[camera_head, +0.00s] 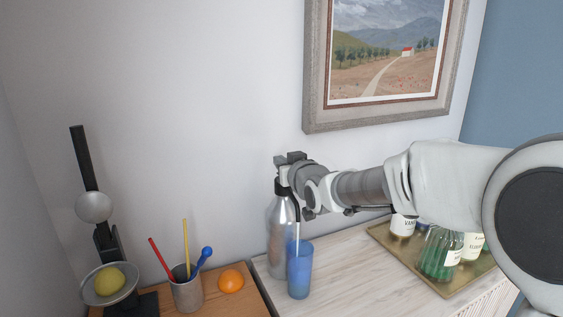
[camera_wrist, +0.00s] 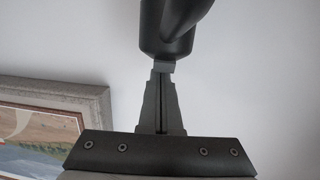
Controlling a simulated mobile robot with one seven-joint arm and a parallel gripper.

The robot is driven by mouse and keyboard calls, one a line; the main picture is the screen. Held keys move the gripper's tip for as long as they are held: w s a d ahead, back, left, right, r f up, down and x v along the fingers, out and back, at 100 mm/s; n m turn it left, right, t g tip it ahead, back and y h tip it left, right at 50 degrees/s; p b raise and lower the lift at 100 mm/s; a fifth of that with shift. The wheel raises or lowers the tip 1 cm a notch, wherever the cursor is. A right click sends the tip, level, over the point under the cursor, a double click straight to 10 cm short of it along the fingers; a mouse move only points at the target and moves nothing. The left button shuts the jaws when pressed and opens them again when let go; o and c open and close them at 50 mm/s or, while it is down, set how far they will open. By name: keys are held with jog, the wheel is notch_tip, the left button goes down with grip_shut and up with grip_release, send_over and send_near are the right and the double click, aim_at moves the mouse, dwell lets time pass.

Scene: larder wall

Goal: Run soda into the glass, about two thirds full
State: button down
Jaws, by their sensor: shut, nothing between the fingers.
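A silver soda siphon (camera_head: 279,238) stands upright on the pale wooden top, its dark head partly hidden behind my wrist. A translucent blue glass (camera_head: 299,272) stands upright in front of it, to the right. A thin pale line runs down from the siphon's head area into the glass; I cannot tell whether it is a stream or a spout. The glass's lower part looks darker blue, but its level is not clear. In the wrist view, my gripper (camera_wrist: 163,74) is shut and empty, its tips at the black siphon head (camera_wrist: 170,38), seemingly touching it.
A tray (camera_head: 388,243) with several jars, one a ribbed green-bottomed jar (camera_head: 439,255), lies right of the glass. At left are an orange (camera_head: 231,281), a cup of utensils (camera_head: 187,294) and a scale with a yellow fruit (camera_head: 109,281). A framed painting (camera_head: 390,60) hangs behind.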

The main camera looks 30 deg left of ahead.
jog(key=shift+r, duration=0.3)
jog(key=r, duration=0.1)
jog(key=r+p, duration=0.1)
jog(key=d+r, duration=0.1)
jog(key=shift+s+r+p, duration=0.3)
jog(key=shift+s+r, duration=0.05)
jog(key=shift+s, duration=0.05)
jog(key=f+v, duration=0.1)
jog(key=v, duration=0.8)
jog(key=shift+s+r, duration=0.15)
